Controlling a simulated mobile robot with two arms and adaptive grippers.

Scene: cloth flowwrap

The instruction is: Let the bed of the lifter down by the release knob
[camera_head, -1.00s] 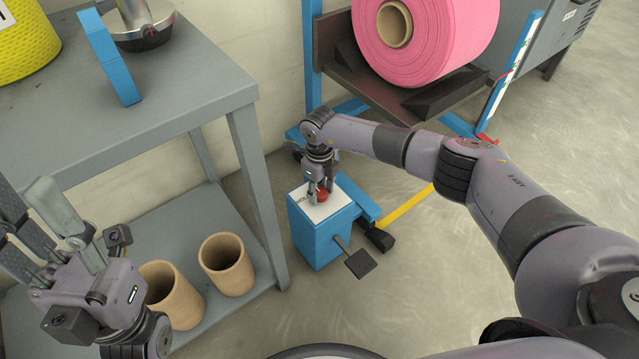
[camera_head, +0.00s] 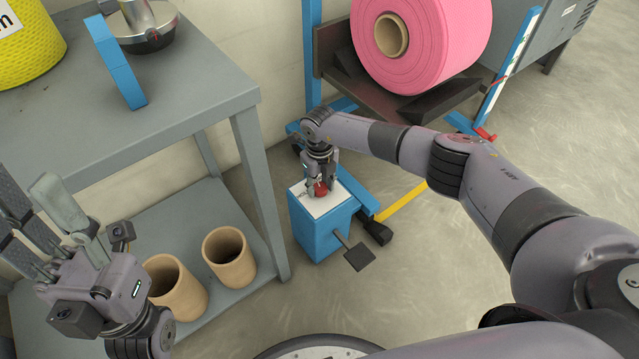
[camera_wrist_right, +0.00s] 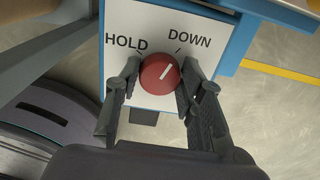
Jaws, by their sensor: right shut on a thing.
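The lifter's bed (camera_head: 350,75) carries a large pink roll (camera_head: 440,40) at the upper right of the head view. The lifter's blue box (camera_head: 318,240) stands low in front of it, with a white top plate and a red release knob (camera_head: 321,188). In the right wrist view the knob (camera_wrist_right: 160,74) sits between the words HOLD and DOWN, its white line slanting up and right towards the DOWN mark. My right gripper (camera_wrist_right: 158,82) is shut on the knob from both sides. My left gripper (camera_head: 45,220) is open and empty at the left edge.
A grey table (camera_head: 190,95) stands at the left, with a blue frame and a metal pan (camera_head: 150,35) on top. Two tan cores (camera_head: 229,258) stand on its lower shelf. A black pedal (camera_head: 359,257) sticks out from the box. Open floor lies to the right.

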